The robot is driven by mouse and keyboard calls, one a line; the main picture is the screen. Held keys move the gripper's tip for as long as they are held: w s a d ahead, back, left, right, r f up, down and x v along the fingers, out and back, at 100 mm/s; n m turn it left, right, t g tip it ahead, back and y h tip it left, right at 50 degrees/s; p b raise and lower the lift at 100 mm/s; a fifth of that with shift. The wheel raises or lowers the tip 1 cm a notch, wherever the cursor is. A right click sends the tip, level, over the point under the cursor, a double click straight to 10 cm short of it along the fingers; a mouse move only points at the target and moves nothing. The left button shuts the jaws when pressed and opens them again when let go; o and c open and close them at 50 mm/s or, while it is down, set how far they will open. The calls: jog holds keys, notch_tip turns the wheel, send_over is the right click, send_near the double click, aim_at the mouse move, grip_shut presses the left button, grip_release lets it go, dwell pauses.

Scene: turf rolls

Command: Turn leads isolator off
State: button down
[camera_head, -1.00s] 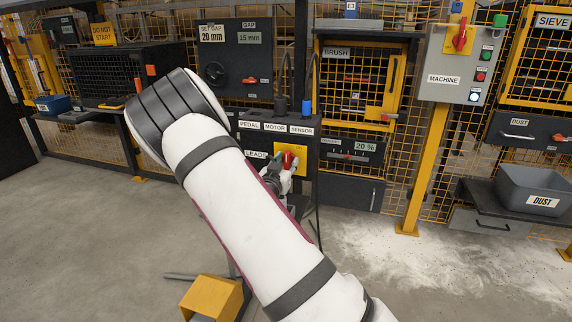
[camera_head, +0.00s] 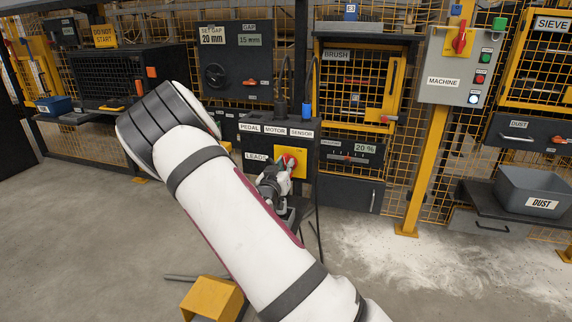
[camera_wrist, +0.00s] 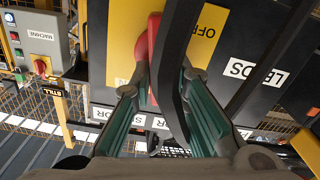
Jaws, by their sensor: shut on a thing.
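The LEADS isolator is a red handle (camera_head: 289,160) on a yellow plate (camera_head: 303,160) at the panel's lower middle. In the wrist view the red handle (camera_wrist: 153,45) stands between my finger pads, partly hidden by a dark curved cable or strip (camera_wrist: 178,70). My gripper (camera_head: 283,168) is at the handle in the head view, and its green-padded fingers (camera_wrist: 160,85) are shut on it. The OFF mark (camera_wrist: 207,20) and the LEADS label (camera_wrist: 252,68) show upside down in the wrist view. The handle's exact angle is hard to tell.
PEDAL, MOTOR and SENSOR labels (camera_head: 275,129) sit above the isolator, with black and blue plugs (camera_head: 306,109) over them. The MACHINE box (camera_head: 450,65) with its own red switch is to the right. A yellow pedal housing (camera_head: 212,298) stands on the floor below.

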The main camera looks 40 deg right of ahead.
jog(key=n, duration=0.1)
jog(key=n+p, duration=0.1)
jog(key=n, duration=0.2)
jog(key=shift+w+a+f+n, duration=0.1)
jog(key=shift+w+a+n, duration=0.05)
jog(key=shift+a+n, duration=0.15)
jog(key=shift+w+f+n+p, duration=0.1)
jog(key=shift+f+n+p, duration=0.1)
jog(key=shift+n, duration=1.6)
jog(key=shift+w+f+n+p, duration=0.1)
jog(key=shift+f+n+p, duration=0.05)
jog(key=shift+n, duration=1.65)
jog(key=shift+f+n+p, duration=0.2)
jog(key=shift+n, duration=1.6)
jog(key=c, duration=1.6)
grip_release()
jog(key=shift+o, duration=0.2)
jog(key=shift+a, duration=0.1)
jog(key=v, duration=1.2)
